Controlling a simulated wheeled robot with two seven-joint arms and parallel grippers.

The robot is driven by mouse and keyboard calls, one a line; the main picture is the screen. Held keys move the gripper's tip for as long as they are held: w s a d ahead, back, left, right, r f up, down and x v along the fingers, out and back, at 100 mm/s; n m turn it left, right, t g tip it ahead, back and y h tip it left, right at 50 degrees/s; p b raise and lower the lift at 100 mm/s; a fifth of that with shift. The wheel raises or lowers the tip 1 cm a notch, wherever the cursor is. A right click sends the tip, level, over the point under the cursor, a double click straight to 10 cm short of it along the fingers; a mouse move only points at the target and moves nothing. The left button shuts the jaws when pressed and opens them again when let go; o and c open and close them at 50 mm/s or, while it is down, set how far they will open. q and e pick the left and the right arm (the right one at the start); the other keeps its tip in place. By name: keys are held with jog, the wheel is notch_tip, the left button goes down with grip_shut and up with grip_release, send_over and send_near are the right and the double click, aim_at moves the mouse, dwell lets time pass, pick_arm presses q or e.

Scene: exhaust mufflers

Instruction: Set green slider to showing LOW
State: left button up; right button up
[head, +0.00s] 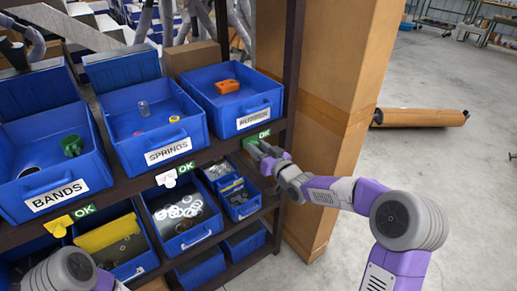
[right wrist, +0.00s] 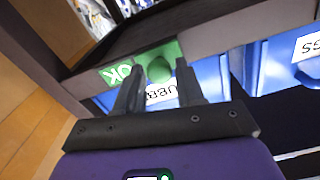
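The green slider (head: 251,144) sits on the dark shelf rail below the bin labelled RUBBER. The label beside it reads OK (head: 264,134). In the right wrist view the slider is a green plate with a round green knob (right wrist: 158,69), and OK shows upside down on the green label (right wrist: 117,74). My right gripper (head: 262,151) is at the slider. In the right wrist view its two dark fingers (right wrist: 158,76) are apart, on either side of the knob, with gaps showing. My left arm shows at the bottom left; its gripper is out of view.
A white slider (head: 167,179) and a yellow slider (head: 58,225), each beside an OK label, sit along the same rail. Blue bins stand above and below it. A cardboard column (head: 335,110) stands right of the rack.

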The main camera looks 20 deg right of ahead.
aim_at(266, 133)
grip_shut()
jog(key=d+p, duration=0.1)
jog(key=w+d+p, duration=0.1)
jog(key=d, duration=0.1)
jog(key=w+d, duration=0.1)
jog(key=d, duration=0.1)
jog(key=shift+d+r+p, duration=0.15)
jog(key=shift+d+p, duration=0.1)
jog(key=shift+p, duration=0.15)
jog(key=shift+w+d, duration=0.1)
jog(key=shift+d, duration=0.25)
jog(key=shift+o, duration=1.8)
grip_release()
jog(key=shift+d, duration=0.1)
